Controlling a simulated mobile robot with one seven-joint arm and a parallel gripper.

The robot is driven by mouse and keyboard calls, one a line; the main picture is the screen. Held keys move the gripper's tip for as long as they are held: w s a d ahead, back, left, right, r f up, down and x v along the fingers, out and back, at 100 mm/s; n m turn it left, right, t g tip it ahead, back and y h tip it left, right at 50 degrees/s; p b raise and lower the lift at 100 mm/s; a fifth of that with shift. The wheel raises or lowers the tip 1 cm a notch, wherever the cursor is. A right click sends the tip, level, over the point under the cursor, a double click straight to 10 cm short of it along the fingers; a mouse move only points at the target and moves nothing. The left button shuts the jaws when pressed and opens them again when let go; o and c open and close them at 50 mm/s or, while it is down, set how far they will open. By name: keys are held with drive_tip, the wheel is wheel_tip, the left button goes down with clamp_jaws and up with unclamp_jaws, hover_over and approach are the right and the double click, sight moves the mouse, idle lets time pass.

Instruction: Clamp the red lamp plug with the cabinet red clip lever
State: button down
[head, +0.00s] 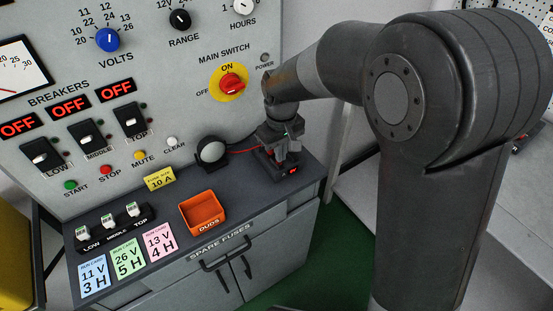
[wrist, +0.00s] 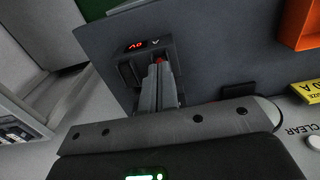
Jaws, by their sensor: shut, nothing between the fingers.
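My gripper (head: 283,160) is shut and points down at a small black clip block on the right end of the cabinet's counter. The clip block (wrist: 128,72) has a lit red display (wrist: 137,46) on its face. In the wrist view my closed fingers (wrist: 158,75) are in front of the block, and a small red part (wrist: 160,61) shows at their tips. I cannot tell whether it is the red clip lever or the plug. A red lead (head: 244,151) runs from the round lamp (head: 211,151) to the block. Its plug end is hidden by my gripper.
An orange duds tray (head: 203,229), which also shows in the wrist view (wrist: 302,20), stands left of the block. A yellow fuse label (head: 159,179) and coloured run cards (head: 127,258) lie further left. The control panel with its red main switch (head: 232,84) rises behind.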

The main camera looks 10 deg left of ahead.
drive_tip(key=shift+f, duration=0.95)
idle(0.9)
drive_tip(key=shift+r, duration=2.55)
drive_tip(key=shift+d+r, duration=0.2)
drive_tip(key=shift+d, duration=0.05)
drive_tip(key=s+d+r+m+t, duration=0.1)
drive_tip(key=s+d+r+m, duration=0.15)
drive_tip(key=d+r, duration=0.4)
drive_tip(key=s+d+r+m+t, duration=0.2)
drive_tip(key=s+d+r, duration=0.15)
drive_tip(key=d, duration=0.55)
drive_tip(key=s+d+r+m+t, duration=0.1)
drive_tip(key=s+d+m, duration=0.3)
drive_tip(key=s+d, duration=0.5)
drive_tip(key=s+t, duration=0.1)
drive_tip(key=s, duration=0.2)
drive_tip(key=shift+s+d+r+t, duration=0.15)
drive_tip(key=shift+d+r+t, duration=0.05)
drive_tip(key=shift+r+t, duration=0.1)
